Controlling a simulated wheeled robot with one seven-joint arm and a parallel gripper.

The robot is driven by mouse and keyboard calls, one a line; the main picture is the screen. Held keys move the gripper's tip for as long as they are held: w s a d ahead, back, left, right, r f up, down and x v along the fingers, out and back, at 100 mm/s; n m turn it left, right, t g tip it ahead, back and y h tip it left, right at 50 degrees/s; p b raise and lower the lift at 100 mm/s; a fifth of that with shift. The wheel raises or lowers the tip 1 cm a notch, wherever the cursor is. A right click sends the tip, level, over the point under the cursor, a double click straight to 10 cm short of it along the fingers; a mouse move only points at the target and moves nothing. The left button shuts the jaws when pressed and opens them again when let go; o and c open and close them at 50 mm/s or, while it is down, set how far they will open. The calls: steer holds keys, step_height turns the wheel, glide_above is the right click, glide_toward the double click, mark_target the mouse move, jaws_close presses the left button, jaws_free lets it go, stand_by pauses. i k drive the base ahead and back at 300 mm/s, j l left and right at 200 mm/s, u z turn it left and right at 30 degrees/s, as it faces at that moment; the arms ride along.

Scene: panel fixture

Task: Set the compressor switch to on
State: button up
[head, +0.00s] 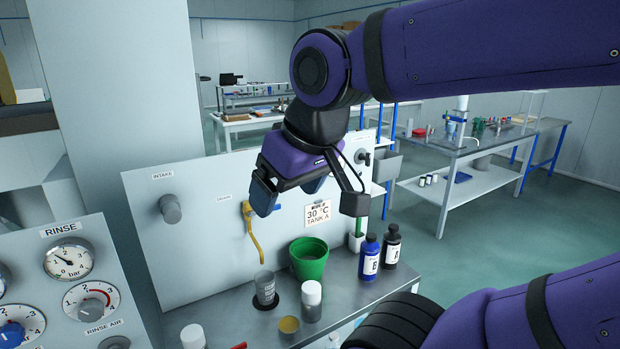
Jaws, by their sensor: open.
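No label reading compressor is legible in the head view. A dark rotary switch or knob (362,157) is on the right end of the upright grey panel (195,240), partly behind my wrist; its label and setting cannot be read. My gripper (288,194) is open and empty, in front of the panel's upper middle. It is left of the dark switch and appears apart from it. My gripper hides part of the panel.
The panel also bears an INTAKE knob (171,210) and a yellow DRAIN lever (252,232). A green pot (309,259), a grey cup (265,289), a white-capped jar (312,301) and bottles A (391,247) and B (369,258) stand below. A RINSE gauge panel (75,280) is left.

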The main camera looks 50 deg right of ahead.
mark_target(367, 158)
steer(key=z, duration=1.45)
